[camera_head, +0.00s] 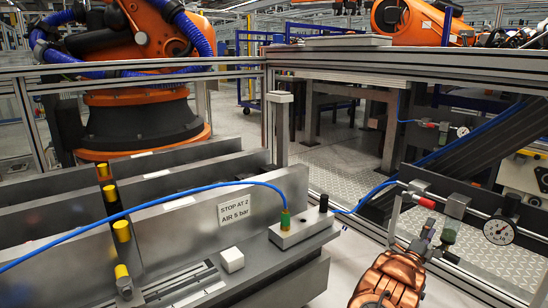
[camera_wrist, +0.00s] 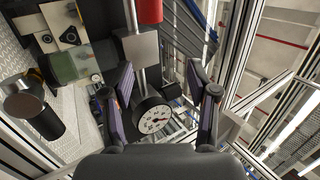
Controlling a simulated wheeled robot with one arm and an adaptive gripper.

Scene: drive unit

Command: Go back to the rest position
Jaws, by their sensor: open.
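My gripper (camera_wrist: 159,72) shows in the wrist view with its two dark, purple-sided fingers spread apart. It is open and nothing is held between the fingers. Past the fingers in that view are a round white dial gauge (camera_wrist: 155,119), a grey block (camera_wrist: 140,48) and a red cylinder (camera_wrist: 150,10). In the head view my copper-coloured arm rises at the bottom right, just left of the same air line with its gauge (camera_head: 499,231). My fingertips are too small to make out there. I cannot tell how far the fingers are from the air line.
A grey metal fixture (camera_head: 180,225) with a "STOP AT 2 / AIR 5 bar" label fills the left foreground. A blue hose (camera_head: 190,188) arches over it to a green fitting (camera_head: 285,219). A white cube (camera_head: 232,259) sits on its ledge. Fence rails and orange robots stand behind.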

